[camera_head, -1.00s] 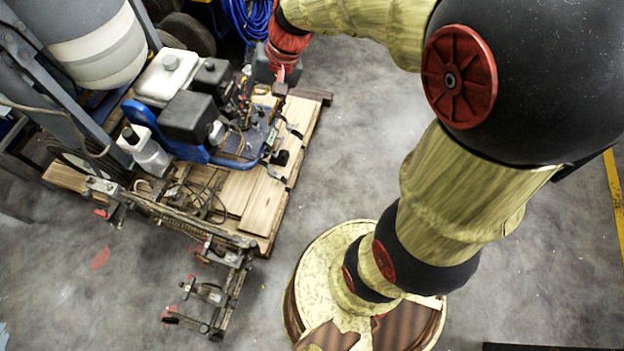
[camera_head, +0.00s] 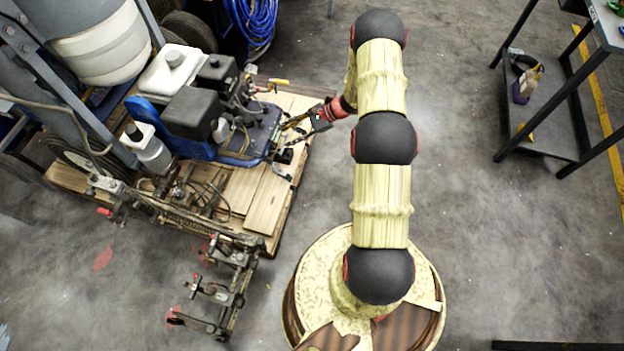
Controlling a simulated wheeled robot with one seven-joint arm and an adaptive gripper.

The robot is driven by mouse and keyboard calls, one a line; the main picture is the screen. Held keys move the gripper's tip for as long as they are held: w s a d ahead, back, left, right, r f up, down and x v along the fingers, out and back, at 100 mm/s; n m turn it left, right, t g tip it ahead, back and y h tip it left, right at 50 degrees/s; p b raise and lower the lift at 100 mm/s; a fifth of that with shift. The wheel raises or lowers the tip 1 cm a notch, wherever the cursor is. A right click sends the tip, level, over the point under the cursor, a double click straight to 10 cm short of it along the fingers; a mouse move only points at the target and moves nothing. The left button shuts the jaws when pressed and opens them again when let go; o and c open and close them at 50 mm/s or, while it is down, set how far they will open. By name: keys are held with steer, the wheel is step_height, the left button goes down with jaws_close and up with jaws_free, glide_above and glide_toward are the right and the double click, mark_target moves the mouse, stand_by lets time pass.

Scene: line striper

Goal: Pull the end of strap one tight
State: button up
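The line striper (camera_head: 237,143), with a blue frame, black engine and white tank, stands on a wooden pallet (camera_head: 266,206). My gripper (camera_head: 295,126) is at the right side of the striper, over the pallet's edge, with its fingers pointing left. Its fingers are small and dark here, and whether they are open or shut on something cannot be told. Dark strap-like pieces with metal parts (camera_head: 283,172) lie along the pallet's right edge, just below my gripper. Which of them is strap one, and where its end is, cannot be made out.
A dark metal table (camera_head: 540,148) with a bottle on its lower shelf stands at the right. A coiled blue hose (camera_head: 250,22) is at the top. The striper's metal front frame (camera_head: 225,290) sticks out below the pallet.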

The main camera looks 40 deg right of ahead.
steer(key=s+d+f+m+t, duration=0.25)
steer(key=f+m, duration=0.25)
steer(key=f, duration=1)
steer(key=m+t+h+b, duration=0.1)
steer(key=m+t+h, duration=0.1)
steer(key=m, duration=0.2)
glide_toward(290, 178)
steer(key=shift+b+x, duration=0.85)
steer(key=shift+x, duration=3.5)
steer(key=shift+c, duration=1)
steer(key=c, duration=0.7)
jaws_close()
